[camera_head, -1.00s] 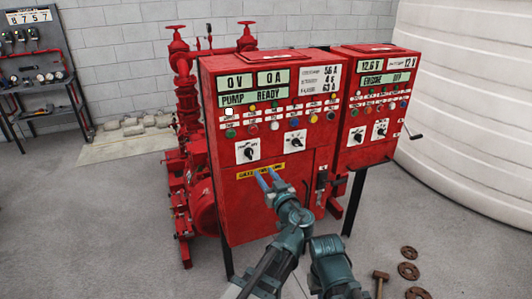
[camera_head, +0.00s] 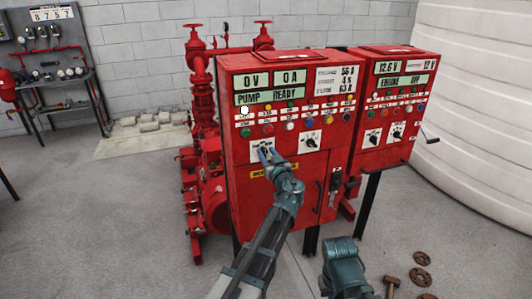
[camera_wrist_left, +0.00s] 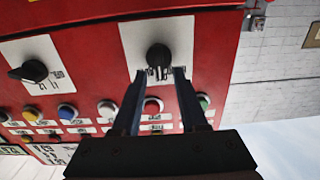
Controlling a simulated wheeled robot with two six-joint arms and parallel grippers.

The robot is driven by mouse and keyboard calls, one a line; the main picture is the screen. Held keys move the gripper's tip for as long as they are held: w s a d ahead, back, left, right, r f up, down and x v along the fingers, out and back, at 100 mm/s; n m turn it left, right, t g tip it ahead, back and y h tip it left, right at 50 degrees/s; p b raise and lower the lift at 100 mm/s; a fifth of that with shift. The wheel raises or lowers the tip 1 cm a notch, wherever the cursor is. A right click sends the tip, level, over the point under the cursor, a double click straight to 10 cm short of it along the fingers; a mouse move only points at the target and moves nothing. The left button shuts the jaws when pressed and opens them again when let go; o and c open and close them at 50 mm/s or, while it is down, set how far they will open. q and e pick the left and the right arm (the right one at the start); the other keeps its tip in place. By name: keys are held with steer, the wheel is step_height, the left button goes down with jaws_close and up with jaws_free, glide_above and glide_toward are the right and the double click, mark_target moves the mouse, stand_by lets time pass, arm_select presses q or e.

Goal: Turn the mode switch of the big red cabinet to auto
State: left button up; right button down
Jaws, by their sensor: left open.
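The big red cabinet (camera_head: 238,160) stands in the middle of the head view, its panel facing me. Its left rotary switch is a black knob on a white plate, mostly hidden behind my gripper there. In the left wrist view, this knob (camera_wrist_left: 158,56) shows just beyond the fingertips, between their lines. Its label is too blurred to read. My left gripper (camera_head: 265,154) is open and empty at this switch; its two fingers (camera_wrist_left: 158,72) also show in the wrist view. I cannot tell whether they touch the knob. A second rotary switch (camera_head: 311,140) is to the right.
A row of coloured buttons and lamps (camera_head: 290,125) runs above the switches. A smaller red cabinet (camera_head: 395,110) stands on the right, and red pump pipes (camera_head: 203,110) behind. A hammer (camera_head: 391,285) and rusty discs (camera_head: 421,260) lie on the floor at right.

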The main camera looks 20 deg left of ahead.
arm_select(q)
steer(key=shift+w+a, duration=0.3)
steer(key=shift+w, duration=0.15)
jaws_close()
steer(key=m, duration=0.4)
steer(key=shift+w+d+f+m, duration=0.1)
steer(key=shift+w+d+m, duration=0.05)
steer(key=shift+d+m, duration=0.15)
steer(key=shift+w+d+f+m+b, duration=0.1)
steer(key=shift+d+m+b, duration=0.05)
steer(key=shift+m, duration=0.9)
steer(key=shift+w+d+f+m+b, duration=0.1)
steer(key=shift+m+b, duration=0.05)
steer(key=shift+m, duration=0.9)
